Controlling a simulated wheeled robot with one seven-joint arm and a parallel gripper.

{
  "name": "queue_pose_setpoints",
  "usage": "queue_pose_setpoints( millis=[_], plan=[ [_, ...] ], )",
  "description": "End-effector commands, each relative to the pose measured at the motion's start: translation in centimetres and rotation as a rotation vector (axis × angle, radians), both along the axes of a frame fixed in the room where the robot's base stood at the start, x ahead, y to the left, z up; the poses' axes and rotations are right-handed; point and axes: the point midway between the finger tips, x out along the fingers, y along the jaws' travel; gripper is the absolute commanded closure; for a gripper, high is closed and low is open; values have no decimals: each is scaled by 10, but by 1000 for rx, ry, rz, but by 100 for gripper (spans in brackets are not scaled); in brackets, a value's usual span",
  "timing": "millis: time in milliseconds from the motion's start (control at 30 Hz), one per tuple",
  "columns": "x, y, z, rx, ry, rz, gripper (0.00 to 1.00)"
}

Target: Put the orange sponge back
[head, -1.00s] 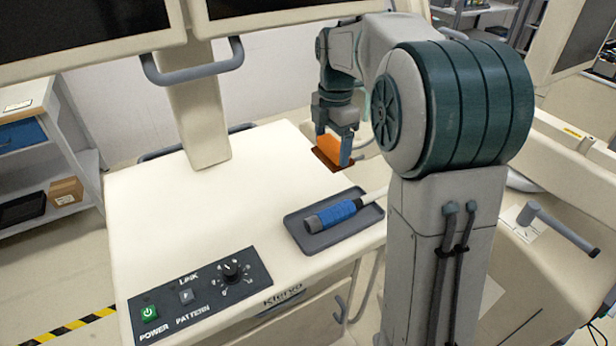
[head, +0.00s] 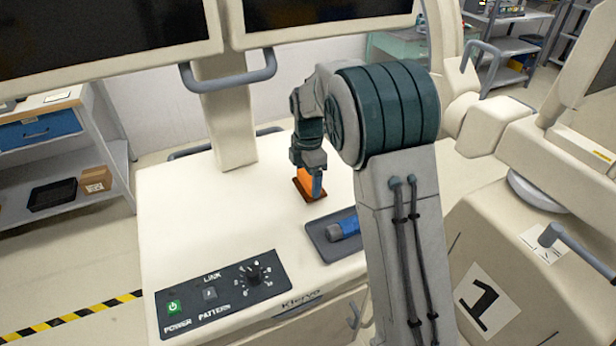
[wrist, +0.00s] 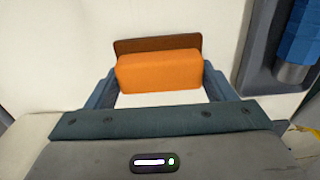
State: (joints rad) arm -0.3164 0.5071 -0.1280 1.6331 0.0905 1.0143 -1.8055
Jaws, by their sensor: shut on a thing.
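The orange sponge (wrist: 159,73) is between the two fingers of my gripper (wrist: 160,82) in the wrist view, and the gripper is shut on it. In the head view the sponge (head: 307,183) shows partly behind my gripper (head: 312,186), over the white cart top. A flat dark brown patch (wrist: 155,45) shows just beyond the sponge in the wrist view. In the head view the brown patch (head: 303,197) edges the sponge. The sponge covers the rest of it. I cannot tell whether the sponge touches it.
A grey tray (head: 327,240) with a blue-handled tool (head: 347,226) lies to the right, partly hidden by my arm. A control panel (head: 220,292) is at the front of the cart top (head: 200,215). A monitor post (head: 228,125) stands at the back. The left of the top is clear.

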Motion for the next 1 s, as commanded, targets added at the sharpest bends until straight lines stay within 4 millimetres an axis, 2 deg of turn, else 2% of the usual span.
queue_pose_setpoints(
  millis=[100, 467, 500, 567, 867, 1000],
  plan=[
    [0, 0, -9, 0, 0, 0, 56],
    [0, 0, -14, 0, -1, 0, 56],
    [0, 0, -13, 0, -1, 0, 18],
    [0, 0, -13, 0, -1, 0, 2],
    [0, 0, -12, 0, -1, 0, 2],
    [1, 0, -1, 2, -6, 1, 2]
  ],
)
